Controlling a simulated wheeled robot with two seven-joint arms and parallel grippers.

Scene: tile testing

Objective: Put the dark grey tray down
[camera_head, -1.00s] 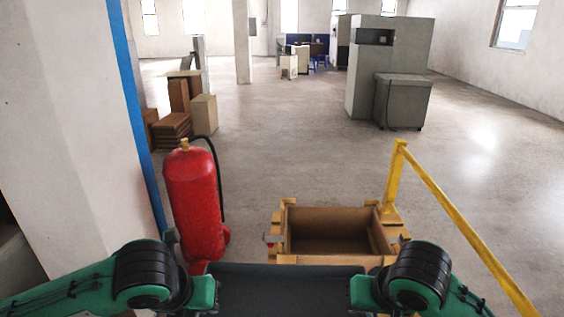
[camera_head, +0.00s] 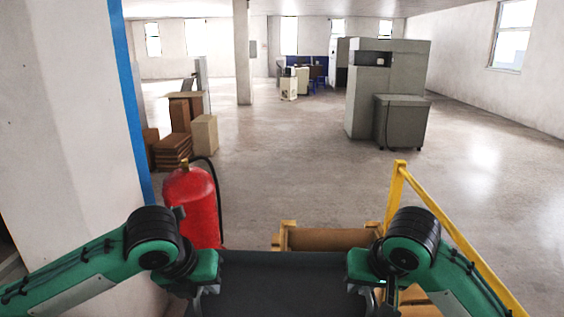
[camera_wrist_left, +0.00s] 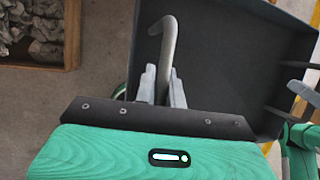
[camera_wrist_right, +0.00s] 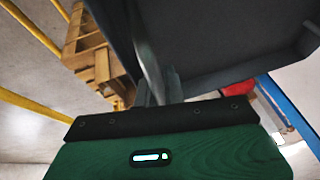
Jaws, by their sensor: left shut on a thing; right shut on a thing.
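The dark grey tray (camera_head: 280,285) is held level between my two grippers at the bottom of the head view. It also shows in the left wrist view (camera_wrist_left: 235,60) and the right wrist view (camera_wrist_right: 215,35). My left gripper (camera_wrist_left: 163,88) is shut on the tray's grey curved handle at its left side. My right gripper (camera_wrist_right: 158,88) is shut on the handle at its right side. The tray is in the air, and its underside and any surface below it are hidden in the head view.
A red fire extinguisher (camera_head: 192,205) is at left beside a wall. A yellow rail (camera_head: 450,235) runs at right. A wooden box of grey lumps (camera_wrist_left: 72,40) lies below left.

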